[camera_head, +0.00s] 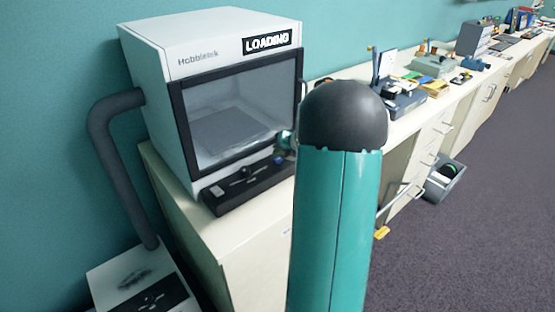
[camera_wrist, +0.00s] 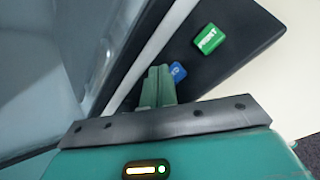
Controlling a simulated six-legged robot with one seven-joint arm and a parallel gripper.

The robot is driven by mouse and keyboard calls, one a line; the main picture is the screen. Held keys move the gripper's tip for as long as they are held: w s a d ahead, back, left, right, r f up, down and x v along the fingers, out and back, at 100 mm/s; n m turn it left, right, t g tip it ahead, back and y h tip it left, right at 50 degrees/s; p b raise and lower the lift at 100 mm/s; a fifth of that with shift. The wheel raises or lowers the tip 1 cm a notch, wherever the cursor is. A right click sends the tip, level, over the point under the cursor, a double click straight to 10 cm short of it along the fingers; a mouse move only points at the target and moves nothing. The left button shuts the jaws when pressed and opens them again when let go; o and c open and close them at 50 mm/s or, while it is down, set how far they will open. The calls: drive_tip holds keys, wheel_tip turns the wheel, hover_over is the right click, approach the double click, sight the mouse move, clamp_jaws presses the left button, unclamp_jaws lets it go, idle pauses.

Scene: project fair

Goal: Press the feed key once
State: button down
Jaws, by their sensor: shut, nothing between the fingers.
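A dark key panel (camera_wrist: 225,60) carries a green key (camera_wrist: 208,39) that seems to read PRINT. A blue key (camera_wrist: 177,70) sits beside my fingers, partly hidden by them, with only the end of its label showing, perhaps a D. My gripper (camera_wrist: 158,72) is shut and empty, its tips pointing at the panel right next to the blue key; I cannot tell whether they touch it. In the head view the panel (camera_head: 240,190) juts from the front of the white Hobbietek machine (camera_head: 155,100). There my arm hides most of my gripper.
A long pale counter (camera_head: 343,72) with several items stretches right.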

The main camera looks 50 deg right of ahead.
drive_tip(key=shift+r, duration=0.3)
wheel_tip(320, 180, up, 5)
drive_tip(key=shift+f, duration=0.1)
idle(0.5)
idle(0.8)
drive_tip(key=s+a+r+n+g+y, duration=0.15)
drive_tip(key=a+r+n, duration=0.25)
drive_tip(key=a+n, duration=0.85)
drive_tip(key=s+a+r+n+g+y, duration=0.15)
drive_tip(key=a+r+n, duration=0.25)
drive_tip(key=a+n, duration=0.8)
drive_tip(key=s+a+n+h, duration=0.2)
drive_tip(key=s+a+n, duration=1.4)
drive_tip(key=n, duration=0.4)
drive_tip(key=shift+s+a+f+n+g+h, duration=0.3)
drive_tip(key=shift+s+a+f+n+h, duration=0.1)
drive_tip(key=shift+a, duration=0.15)
